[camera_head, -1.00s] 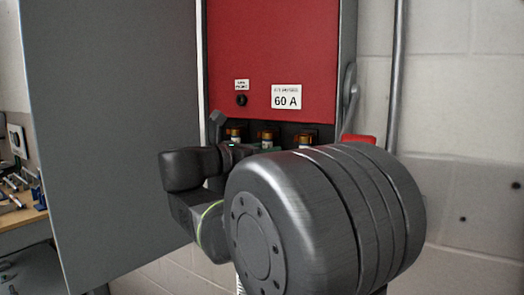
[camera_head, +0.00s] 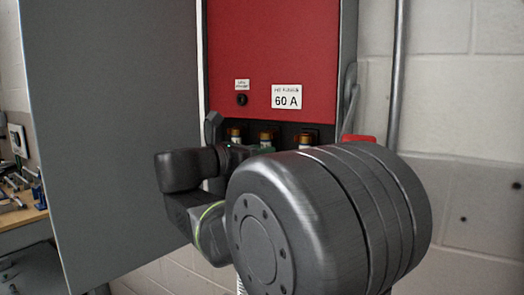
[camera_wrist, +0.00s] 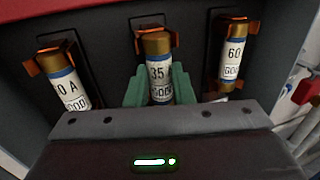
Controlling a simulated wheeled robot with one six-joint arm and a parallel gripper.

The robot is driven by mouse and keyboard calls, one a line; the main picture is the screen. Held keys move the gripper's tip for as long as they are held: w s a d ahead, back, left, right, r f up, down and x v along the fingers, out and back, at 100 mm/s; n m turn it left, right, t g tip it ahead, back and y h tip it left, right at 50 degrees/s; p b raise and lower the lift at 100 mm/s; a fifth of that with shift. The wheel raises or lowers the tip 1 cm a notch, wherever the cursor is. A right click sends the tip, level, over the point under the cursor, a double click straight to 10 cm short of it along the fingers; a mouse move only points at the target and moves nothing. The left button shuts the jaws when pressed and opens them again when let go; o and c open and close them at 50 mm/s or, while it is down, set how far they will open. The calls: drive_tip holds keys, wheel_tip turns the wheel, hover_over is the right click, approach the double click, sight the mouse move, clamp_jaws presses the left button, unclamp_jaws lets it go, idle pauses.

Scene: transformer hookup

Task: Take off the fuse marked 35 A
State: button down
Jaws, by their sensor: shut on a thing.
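The fuse marked 35 (camera_wrist: 159,68) is in the middle of the wrist view, with a "GOOD" label and a brass top. Its top end sits at an orange clip; its lower end is hidden behind my gripper's body. My gripper (camera_wrist: 160,90) has green fingers on both sides of this fuse and is shut on it. In the head view the middle fuse (camera_head: 266,137) shows above my arm, and my gripper is mostly hidden there.
A fuse ending in "0 A" (camera_wrist: 67,80) stands left and a fuse marked 60 (camera_wrist: 233,57) right, both in clips. Above is a red panel (camera_head: 272,45) with a "60 A" label (camera_head: 286,97). An open grey door (camera_head: 110,130) stands left; a grey lever (camera_head: 350,95) is right.

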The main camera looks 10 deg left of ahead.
drive_tip(key=shift+s+a, duration=0.2)
drive_tip(key=shift+s, duration=0.3)
drive_tip(key=shift+s+a+p, duration=0.15)
drive_tip(key=shift+s+a, duration=0.05)
drive_tip(key=shift+s, duration=0.3)
drive_tip(key=shift+s+a+p, duration=0.15)
drive_tip(key=shift+s, duration=0.3)
drive_tip(key=s, duration=0.1)
drive_tip(key=s+a, duration=0.1)
drive_tip(key=s, duration=0.2)
drive_tip(key=shift+s+a+p, duration=0.3)
drive_tip(key=shift+p, duration=0.1)
idle(0.3)
